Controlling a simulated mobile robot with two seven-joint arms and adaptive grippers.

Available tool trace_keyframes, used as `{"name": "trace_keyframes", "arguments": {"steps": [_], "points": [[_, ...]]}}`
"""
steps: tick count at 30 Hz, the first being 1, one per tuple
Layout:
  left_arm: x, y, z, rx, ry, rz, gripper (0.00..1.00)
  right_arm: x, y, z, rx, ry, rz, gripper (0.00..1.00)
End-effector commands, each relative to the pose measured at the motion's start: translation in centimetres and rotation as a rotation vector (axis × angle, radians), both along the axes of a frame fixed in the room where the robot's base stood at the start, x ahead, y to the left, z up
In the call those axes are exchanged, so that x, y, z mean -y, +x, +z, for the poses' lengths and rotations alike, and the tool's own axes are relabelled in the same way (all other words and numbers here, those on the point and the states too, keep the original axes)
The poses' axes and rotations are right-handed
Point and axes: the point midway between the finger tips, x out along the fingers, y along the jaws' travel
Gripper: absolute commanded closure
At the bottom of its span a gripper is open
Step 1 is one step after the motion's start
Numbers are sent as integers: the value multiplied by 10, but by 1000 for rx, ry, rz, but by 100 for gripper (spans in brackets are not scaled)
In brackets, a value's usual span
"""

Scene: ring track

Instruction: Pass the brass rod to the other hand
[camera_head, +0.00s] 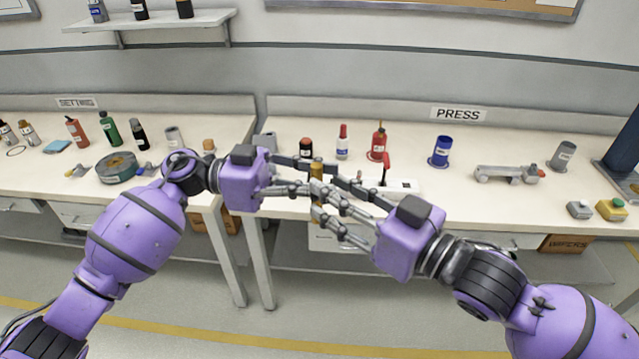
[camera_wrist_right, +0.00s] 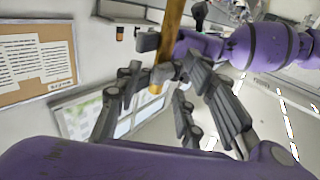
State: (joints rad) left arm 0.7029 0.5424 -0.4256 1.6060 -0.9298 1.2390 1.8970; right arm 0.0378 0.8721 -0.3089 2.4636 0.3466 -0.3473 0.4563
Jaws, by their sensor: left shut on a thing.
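The brass rod (camera_head: 317,171) stands roughly upright in the air in front of the right-hand table. My left gripper (camera_head: 308,179) comes from the left and is shut on the rod. My right gripper (camera_head: 327,197) comes from the right with its fingers spread toward the rod. In the right wrist view the rod (camera_wrist_right: 170,38) runs down between the two finger groups of my right gripper (camera_wrist_right: 160,97), with gaps on both sides. My left gripper's dark fingers (camera_wrist_right: 152,43) show on the rod there. The overlapping fingers partly hide the rod in the head view.
Behind the hands, the table under the PRESS sign (camera_head: 458,114) holds a red bottle (camera_head: 379,143), a blue can (camera_head: 441,150), a grey valve-like part (camera_head: 508,173) and a white plate (camera_head: 404,186). The left table holds several bottles and a round green-grey reel (camera_head: 117,167). A gap separates the tables.

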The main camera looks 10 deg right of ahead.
Motion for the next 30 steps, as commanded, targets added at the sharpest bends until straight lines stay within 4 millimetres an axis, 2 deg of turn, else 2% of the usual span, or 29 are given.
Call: {"name": "trace_keyframes", "arguments": {"steps": [3, 8, 11, 13, 17, 23, 26, 30], "points": [[0, 0, 1, 1, -1, 0, 100, 11, -13, -1, -4, -2, -1, 64], [0, 0, 0, 1, -1, 0, 100, 19, -23, -1, -4, 0, 0, 64], [0, 0, 0, 1, -1, 0, 100, 22, -30, -12, -40, 29, -17, 64], [0, 0, 0, 1, -1, 0, 100, 28, -31, -29, -88, 78, -56, 64], [0, 0, 0, 0, -1, 0, 100, 50, -29, -83, -196, 146, -179, 64], [0, 0, 0, 0, -1, 0, 100, 84, -42, -186, -355, 154, -383, 64], [0, 0, 0, 0, -1, 0, 100, 96, -59, -237, -434, 130, -469, 64], [0, 0, 0, 1, -1, 0, 100, 106, -91, -306, -545, 75, -569, 64]]}}
